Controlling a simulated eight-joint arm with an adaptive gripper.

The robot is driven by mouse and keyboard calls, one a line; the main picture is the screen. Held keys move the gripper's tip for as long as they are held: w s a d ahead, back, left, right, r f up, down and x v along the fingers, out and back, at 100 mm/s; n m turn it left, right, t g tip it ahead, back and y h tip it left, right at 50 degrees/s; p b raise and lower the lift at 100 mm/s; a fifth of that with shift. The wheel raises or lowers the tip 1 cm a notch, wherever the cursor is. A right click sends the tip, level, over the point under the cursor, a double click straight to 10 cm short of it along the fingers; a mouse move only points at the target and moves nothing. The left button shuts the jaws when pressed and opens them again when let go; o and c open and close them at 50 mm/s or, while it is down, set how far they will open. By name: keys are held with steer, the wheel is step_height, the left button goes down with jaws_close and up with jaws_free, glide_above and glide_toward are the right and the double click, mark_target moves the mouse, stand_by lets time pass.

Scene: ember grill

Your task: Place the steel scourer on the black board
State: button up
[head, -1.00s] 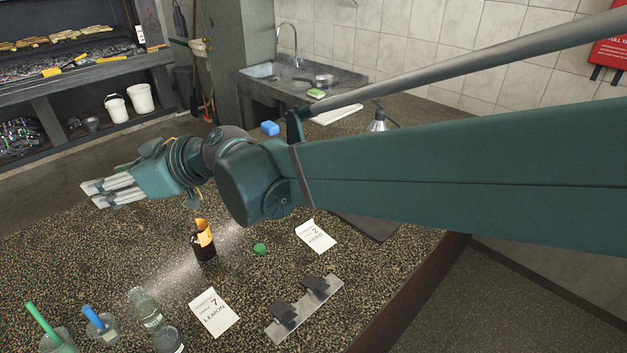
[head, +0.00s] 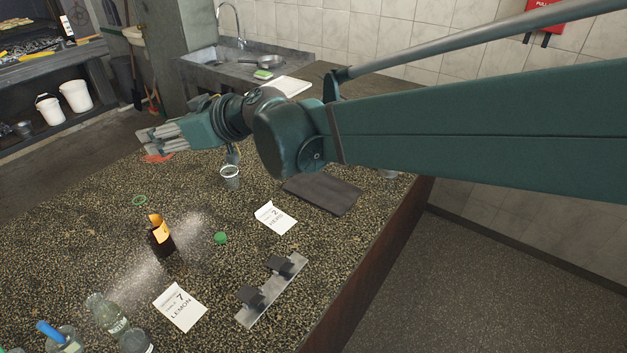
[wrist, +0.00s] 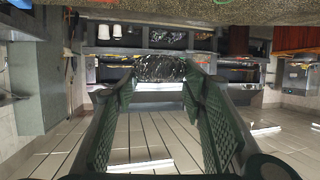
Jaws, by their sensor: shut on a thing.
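My gripper (head: 160,140) is held above the counter's far left edge, its fingers pointing left. In the wrist view it is shut on a dark, shiny, tangled clump, the steel scourer (wrist: 160,68), held between the fingertips. The scourer cannot be made out in the head view. The black board (head: 322,194) lies flat on the counter, to the right of my gripper and below my arm. Its visible top is bare.
A glass (head: 230,178), a green ring (head: 139,200), a brown bottle (head: 160,238), a green lid (head: 220,238) and paper cards (head: 276,218) stand or lie on the speckled counter (head: 90,240). A metal rack (head: 270,290) is near the front. A sink (head: 215,70) is behind.

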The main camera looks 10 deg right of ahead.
steer(key=w+d+m+t+h, duration=0.2)
steer(key=w+d, duration=0.1)
steer(key=d, duration=1)
steer(key=w+d+m+t+h, duration=0.2)
steer(key=w+d+m+h, duration=0.1)
steer(key=d, duration=1)
steer(key=w+d+m+t+h, duration=0.2)
steer(key=w+d, duration=0.1)
steer(key=d, duration=1.1)
step_height(320, 180, down, 18)
steer(key=shift+w+a, duration=0.2)
steer(key=shift+a, duration=0.05)
steer(key=b, duration=0.2)
glide_above(324, 190)
steer(key=shift+f, duration=2.95)
steer(key=shift+f+b, duration=0.75)
steer(key=shift+f, duration=1.35)
